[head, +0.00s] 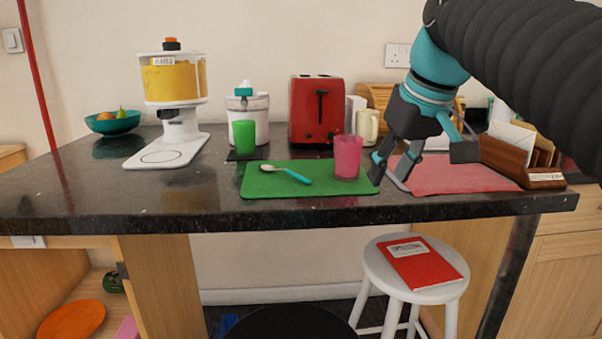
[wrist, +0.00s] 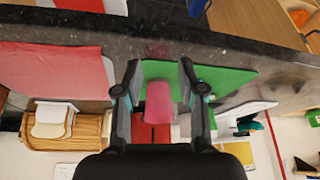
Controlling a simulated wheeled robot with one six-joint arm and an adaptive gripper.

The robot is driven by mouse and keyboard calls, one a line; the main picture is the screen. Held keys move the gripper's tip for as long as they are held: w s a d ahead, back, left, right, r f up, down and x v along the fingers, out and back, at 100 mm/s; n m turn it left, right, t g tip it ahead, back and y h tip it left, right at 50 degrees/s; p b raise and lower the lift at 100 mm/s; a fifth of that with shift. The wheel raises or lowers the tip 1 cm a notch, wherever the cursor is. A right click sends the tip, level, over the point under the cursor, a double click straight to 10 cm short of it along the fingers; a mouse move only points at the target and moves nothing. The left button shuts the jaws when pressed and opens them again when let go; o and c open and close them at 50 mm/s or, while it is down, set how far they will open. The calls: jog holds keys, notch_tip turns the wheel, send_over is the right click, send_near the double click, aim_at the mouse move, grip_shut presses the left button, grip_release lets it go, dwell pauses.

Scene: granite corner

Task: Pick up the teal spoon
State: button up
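The teal spoon (head: 287,174) lies on the green mat (head: 262,188) in the head view, its pale bowl to the left and its teal handle pointing right toward the pink cup (head: 348,157). I cannot clearly make it out in the wrist view, where a finger covers part of the green mat (wrist: 229,80). My gripper (head: 418,166) is open and empty, above the counter to the right of the pink cup and the spoon. In the wrist view the pink cup (wrist: 159,103) shows between the open fingers (wrist: 160,68).
A green cup (head: 244,138) stands behind the mat. A red toaster (head: 316,110) and a white dispenser (head: 170,152) stand farther back. A red mat (head: 455,175) and a wooden letter holder (head: 506,160) are on the right. A stool (head: 440,292) stands before the counter (head: 190,212).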

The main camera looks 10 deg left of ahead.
jog(key=w+a+r+n+g+y, duration=0.1)
jog(key=w+a+r+n, duration=0.2)
jog(key=a+r, duration=0.15)
jog(key=w+a+r+n+g, duration=0.1)
jog(key=w+a+r+n, duration=0.25)
jog(key=a, duration=0.25)
jog(key=x, duration=0.2)
jog(key=b+x, duration=0.1)
jog(key=x, duration=0.2)
jog(key=b+x, duration=0.1)
jog(key=x, duration=0.1)
jog(key=shift+s+a+f, duration=0.2)
jog(key=shift+a+f, duration=0.1)
jog(key=shift+a, duration=0.05)
jog(key=shift+w+b+x, duration=0.25)
jog(key=shift+b+x, duration=0.25)
jog(key=shift+x, duration=0.95)
jog(key=shift+w+b+x, duration=0.2)
jog(key=shift+b+x, duration=0.3)
jog(key=shift+x, duration=1)
jog(key=shift+r, duration=0.1)
grip_shut()
